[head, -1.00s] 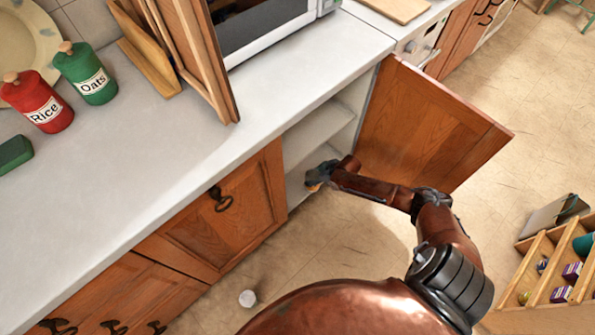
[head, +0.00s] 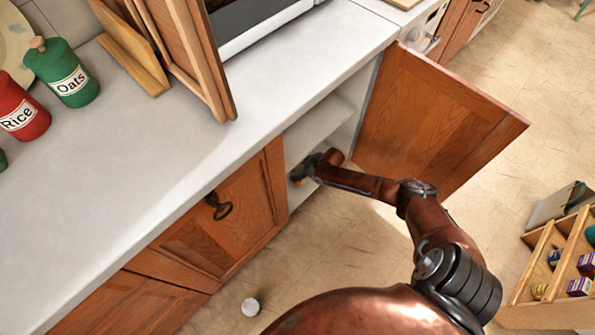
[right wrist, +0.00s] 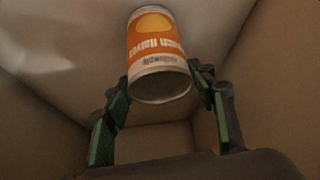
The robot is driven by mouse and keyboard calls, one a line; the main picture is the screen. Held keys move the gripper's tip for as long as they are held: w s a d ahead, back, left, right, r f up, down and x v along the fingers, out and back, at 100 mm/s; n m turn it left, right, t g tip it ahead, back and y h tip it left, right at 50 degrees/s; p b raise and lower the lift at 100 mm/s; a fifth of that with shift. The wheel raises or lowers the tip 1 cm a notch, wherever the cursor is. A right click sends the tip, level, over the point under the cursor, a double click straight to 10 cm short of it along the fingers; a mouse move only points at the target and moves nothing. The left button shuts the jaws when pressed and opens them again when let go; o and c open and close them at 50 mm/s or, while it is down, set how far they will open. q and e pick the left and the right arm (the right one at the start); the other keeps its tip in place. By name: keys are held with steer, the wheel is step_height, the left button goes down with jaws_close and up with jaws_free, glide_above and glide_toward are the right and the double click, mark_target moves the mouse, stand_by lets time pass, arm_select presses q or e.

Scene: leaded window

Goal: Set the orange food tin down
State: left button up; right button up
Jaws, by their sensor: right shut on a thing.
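The orange food tin (right wrist: 158,45) has an orange and white label and shows between the fingers of my right gripper (right wrist: 160,90) in the right wrist view. The gripper is shut on it. In the head view my right gripper (head: 304,170) is inside the open cupboard, low down, and only a small orange bit of the tin (head: 297,182) shows. The tin's far end is against or near a pale surface; I cannot tell if it touches. My left gripper is not in view.
The open cupboard door (head: 430,120) stands right beside my right arm. A pale shelf (head: 318,130) lies above the gripper. The worktop (head: 190,150) overhangs the cupboard. A wooden rack (head: 560,260) with small boxes stands at the right.

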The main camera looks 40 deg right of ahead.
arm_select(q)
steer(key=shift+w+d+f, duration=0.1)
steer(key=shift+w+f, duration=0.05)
arm_select(e)
steer(key=shift+w, duration=0.1)
steer(key=o, duration=1.6)
steer(key=shift+r, duration=0.2)
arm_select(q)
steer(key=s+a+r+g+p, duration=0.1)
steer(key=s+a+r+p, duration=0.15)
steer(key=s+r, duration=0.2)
arm_select(e)
steer(key=v, duration=0.3)
steer(key=shift+r, duration=0.2)
arm_select(q)
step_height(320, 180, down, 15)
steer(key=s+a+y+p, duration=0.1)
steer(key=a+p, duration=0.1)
steer(key=p, duration=0.2)
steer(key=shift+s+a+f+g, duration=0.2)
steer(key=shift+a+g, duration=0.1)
arm_select(e)
steer(key=v, duration=0.8)
steer(key=shift+s, duration=0.35)
